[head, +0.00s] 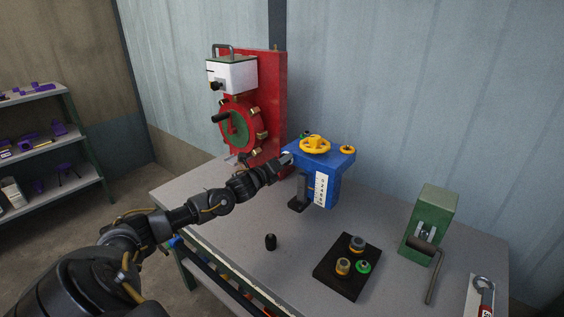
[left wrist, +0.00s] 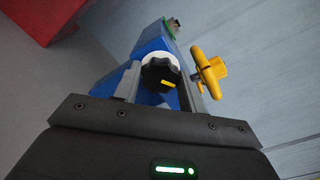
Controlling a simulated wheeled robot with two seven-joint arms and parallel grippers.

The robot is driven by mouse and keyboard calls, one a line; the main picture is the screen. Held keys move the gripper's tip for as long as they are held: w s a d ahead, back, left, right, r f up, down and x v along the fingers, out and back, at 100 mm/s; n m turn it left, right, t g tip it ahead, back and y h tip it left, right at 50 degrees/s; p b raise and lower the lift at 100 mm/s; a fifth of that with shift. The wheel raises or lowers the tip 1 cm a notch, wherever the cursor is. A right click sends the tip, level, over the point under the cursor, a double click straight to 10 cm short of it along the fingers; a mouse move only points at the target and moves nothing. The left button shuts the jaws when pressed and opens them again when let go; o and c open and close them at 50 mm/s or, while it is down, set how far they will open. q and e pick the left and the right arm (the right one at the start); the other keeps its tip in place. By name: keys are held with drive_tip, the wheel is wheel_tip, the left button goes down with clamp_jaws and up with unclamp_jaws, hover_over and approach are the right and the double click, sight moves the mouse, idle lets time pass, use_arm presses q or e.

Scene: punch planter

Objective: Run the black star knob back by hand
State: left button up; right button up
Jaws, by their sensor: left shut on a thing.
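The black star knob (left wrist: 160,74) has a lobed rim and a yellow mark. In the left wrist view it sits between the fingers of my left gripper (left wrist: 165,82), against the blue machine (left wrist: 155,42). My left gripper is shut on the knob. In the head view my left gripper (head: 287,158) reaches the left side of the blue machine (head: 335,176), and the knob is hidden there by the gripper. A yellow handwheel (head: 315,144) tops the machine; it also shows in the left wrist view (left wrist: 209,69). My right gripper is out of view.
A red panel with a wheel (head: 272,110) stands behind on the left.

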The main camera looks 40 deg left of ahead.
use_arm(q)
drive_tip(key=shift+d+f+m+p, duration=0.1)
drive_tip(key=shift+m+p, duration=3.9)
drive_tip(key=shift+m, duration=4.25)
drive_tip(key=shift+d+m+p, duration=0.1)
drive_tip(key=shift+m+p, duration=3.9)
drive_tip(key=shift+m, duration=4.25)
drive_tip(key=o, duration=1)
drive_tip(key=shift+a, duration=0.1)
